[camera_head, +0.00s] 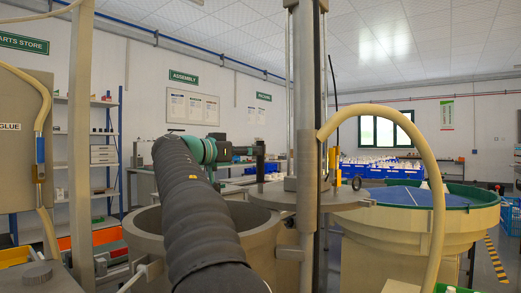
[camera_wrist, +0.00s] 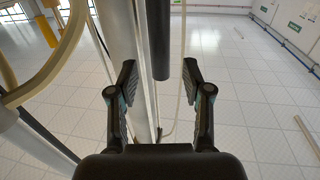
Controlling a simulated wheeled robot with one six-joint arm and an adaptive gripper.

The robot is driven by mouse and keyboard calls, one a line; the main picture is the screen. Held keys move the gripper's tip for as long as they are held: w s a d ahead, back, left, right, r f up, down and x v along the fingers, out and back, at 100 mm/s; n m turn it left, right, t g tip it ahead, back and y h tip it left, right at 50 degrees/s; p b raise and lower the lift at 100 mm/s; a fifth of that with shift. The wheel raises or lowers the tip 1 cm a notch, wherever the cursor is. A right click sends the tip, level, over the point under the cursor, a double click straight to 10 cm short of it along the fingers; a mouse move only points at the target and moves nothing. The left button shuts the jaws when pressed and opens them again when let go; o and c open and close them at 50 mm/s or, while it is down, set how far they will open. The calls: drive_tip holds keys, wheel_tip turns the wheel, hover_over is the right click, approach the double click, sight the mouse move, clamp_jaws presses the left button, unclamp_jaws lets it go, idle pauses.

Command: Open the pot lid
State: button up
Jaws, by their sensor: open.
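The pot (camera_head: 150,222) is a wide beige-grey cylinder beneath my arm in the head view. A round grey plate (camera_head: 337,201), seemingly its lid, sits around an upright metal post (camera_head: 306,110) at the pot's right; my arm hides much of the pot's opening. No contact shows.
A beige hose (camera_head: 428,150) arches at the right above a round basin (camera_head: 425,222) with a blue inside. A glue cabinet (camera_head: 20,130) and a pale upright (camera_head: 80,140) stand at the left. Blue bins (camera_head: 400,168) and shelves (camera_head: 103,155) are further back.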

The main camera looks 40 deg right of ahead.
drive_tip(key=shift+d+p, duration=0.35)
drive_tip(key=shift+d, duration=2.15)
clamp_jaws()
